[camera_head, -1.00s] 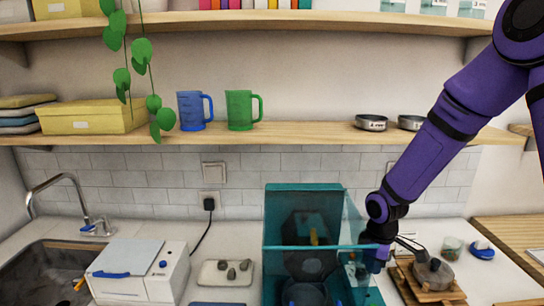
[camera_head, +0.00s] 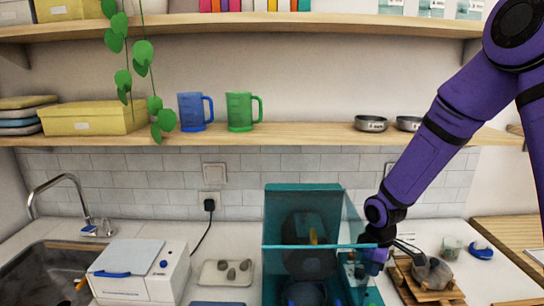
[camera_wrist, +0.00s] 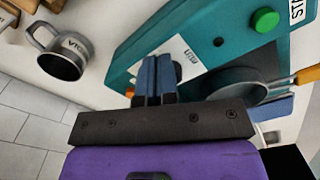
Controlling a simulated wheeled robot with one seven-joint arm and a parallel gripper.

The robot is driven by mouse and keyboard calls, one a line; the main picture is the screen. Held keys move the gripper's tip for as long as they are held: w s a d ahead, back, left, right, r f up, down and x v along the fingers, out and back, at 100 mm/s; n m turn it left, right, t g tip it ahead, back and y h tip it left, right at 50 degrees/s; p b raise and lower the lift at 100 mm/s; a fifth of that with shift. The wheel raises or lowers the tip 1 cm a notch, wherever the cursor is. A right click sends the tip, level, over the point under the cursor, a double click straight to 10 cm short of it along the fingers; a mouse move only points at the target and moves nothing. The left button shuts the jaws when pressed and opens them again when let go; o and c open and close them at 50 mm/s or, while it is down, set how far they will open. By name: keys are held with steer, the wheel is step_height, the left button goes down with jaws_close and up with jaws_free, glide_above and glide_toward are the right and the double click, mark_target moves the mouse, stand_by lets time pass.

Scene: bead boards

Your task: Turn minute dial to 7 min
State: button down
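The teal machine (camera_head: 355,218) stands on the counter, with a clear-sided chamber on its left; it also shows in the wrist view (camera_wrist: 135,50). Its panel in the wrist view has a green button (camera_wrist: 265,20), a small dark hole and a white label. A dark round knob (camera_wrist: 179,72), perhaps the minute dial, shows partly behind my right fingertip; its marks and pointer are hidden. My gripper (camera_wrist: 156,62) has its two blue fingers nearly together, tips at the panel beside this knob. I cannot tell whether they touch or hold it. In the head view my gripper (camera_head: 376,257) is at the machine's right side.
A wooden rack (camera_head: 405,275) with a grey rounded object (camera_head: 432,273) stands close right of my gripper. A grey mug (camera_wrist: 62,55) is near in the wrist view. A tray with stones (camera_head: 226,272) and a white box (camera_head: 140,272) stand left. A shelf (camera_head: 300,135) runs above.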

steer(key=shift+s+a+f, duration=0.25)
steer(key=shift+s+f, duration=0.05)
steer(key=shift+s, duration=0.15)
steer(key=shift+s+a+f, duration=0.2)
steer(key=shift+s+f, duration=0.05)
steer(key=shift+s, duration=0.15)
stand_by(0.3)
steer(key=shift+s+d, duration=0.1)
steer(key=shift+d, duration=0.1)
steer(key=shift+w+d+r, duration=0.1)
steer(key=shift+w+r, duration=0.05)
steer(key=shift+r, duration=1.4)
steer(key=shift+w+d+r, duration=0.1)
steer(key=shift+r, duration=1.45)
